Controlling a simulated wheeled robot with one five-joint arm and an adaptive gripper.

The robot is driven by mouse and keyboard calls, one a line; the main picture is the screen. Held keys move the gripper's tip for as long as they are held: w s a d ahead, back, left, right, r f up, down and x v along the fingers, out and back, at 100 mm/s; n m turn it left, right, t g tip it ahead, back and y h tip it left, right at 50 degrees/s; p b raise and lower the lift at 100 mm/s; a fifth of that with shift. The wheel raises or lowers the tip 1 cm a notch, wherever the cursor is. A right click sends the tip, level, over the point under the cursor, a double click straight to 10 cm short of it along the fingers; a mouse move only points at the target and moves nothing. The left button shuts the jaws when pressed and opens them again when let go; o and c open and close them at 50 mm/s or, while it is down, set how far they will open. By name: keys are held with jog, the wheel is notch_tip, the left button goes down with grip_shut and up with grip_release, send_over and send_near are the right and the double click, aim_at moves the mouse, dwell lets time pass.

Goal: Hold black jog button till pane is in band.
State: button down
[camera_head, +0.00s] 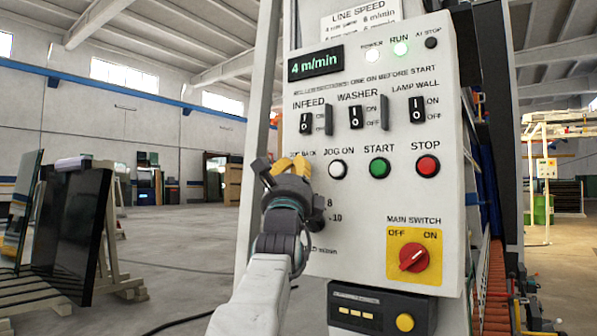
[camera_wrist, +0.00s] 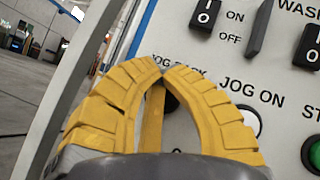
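My gripper (camera_head: 292,166) is in front of the left side of the control panel, over the JOG BACK spot. In the wrist view its yellow fingers (camera_wrist: 160,68) meet at the tips, with nothing seen held between them. A dark part of the black jog button (camera_wrist: 172,103) shows between the fingers; the rest is hidden behind them. In the head view the gripper covers this button. I cannot tell whether the fingertips press it. I see no pane in the machine and no band.
The panel (camera_head: 350,225) has a white JOG ON button (camera_head: 338,169), green START (camera_head: 379,168), red STOP (camera_head: 428,166) and a red main switch (camera_head: 413,257). The display (camera_head: 316,63) reads 4 m/min. Dark panes (camera_head: 75,235) lean on a rack at left.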

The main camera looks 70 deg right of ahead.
jog(key=shift+a+f, duration=0.1)
dwell(0.4)
jog(key=shift+w+a+b, duration=0.15)
jog(key=shift+a+b, duration=0.6)
jog(key=shift+a, duration=0.05)
dwell(0.4)
